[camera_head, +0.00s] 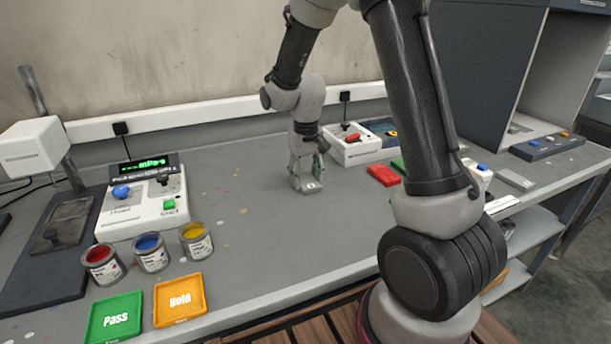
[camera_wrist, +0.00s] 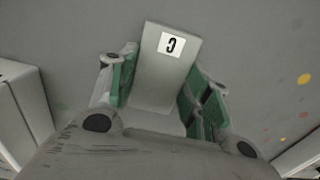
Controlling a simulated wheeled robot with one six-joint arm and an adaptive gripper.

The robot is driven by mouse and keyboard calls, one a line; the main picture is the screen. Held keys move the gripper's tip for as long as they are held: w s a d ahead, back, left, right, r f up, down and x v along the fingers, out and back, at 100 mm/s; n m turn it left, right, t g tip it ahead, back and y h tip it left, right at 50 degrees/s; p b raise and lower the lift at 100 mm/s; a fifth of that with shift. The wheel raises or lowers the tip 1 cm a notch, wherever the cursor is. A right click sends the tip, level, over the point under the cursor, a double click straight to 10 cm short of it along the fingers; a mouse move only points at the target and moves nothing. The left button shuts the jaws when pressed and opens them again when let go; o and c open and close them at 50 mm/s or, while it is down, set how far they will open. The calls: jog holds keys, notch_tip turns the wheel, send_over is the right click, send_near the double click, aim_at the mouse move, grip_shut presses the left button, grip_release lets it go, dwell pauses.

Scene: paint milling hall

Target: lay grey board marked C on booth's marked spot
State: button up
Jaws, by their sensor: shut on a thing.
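The grey board marked C (camera_wrist: 160,75) is between the two green-padded fingers of my gripper (camera_wrist: 155,90) in the wrist view. Its white label with a black C faces the camera. In the head view the board (camera_head: 311,187) shows small at the tips of my gripper (camera_head: 306,178), low over or on the middle of the grey bench. I cannot tell whether it touches the bench. The dark grey booth (camera_head: 470,60) stands at the right back. Its marked spot is not clearly visible; my arm covers part of that area.
A white control box (camera_head: 352,146) stands just behind my gripper. Red (camera_head: 383,175) and green boards lie to its right. Paint cans (camera_head: 150,252), a green Pass tray (camera_head: 115,316) and an orange Hold tray (camera_head: 180,299) are at the left front. The bench middle is clear.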

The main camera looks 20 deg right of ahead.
aim_at(306, 179)
jog(key=o, duration=1.1)
jog(key=shift+r, duration=0.4)
notch_tip(306, 179, up, 11)
jog(key=s+d+r+t, duration=0.1)
jog(key=s+d+r, duration=0.1)
jog(key=s+r, duration=0.4)
jog(key=s+d+r+t, duration=0.1)
jog(key=s+d+r, duration=0.2)
jog(key=s, duration=0.9)
jog(key=s+d+t, duration=0.1)
jog(key=s, duration=0.2)
jog(key=s+d+t, duration=0.1)
jog(key=s, duration=0.3)
jog(key=shift+s, duration=0.3)
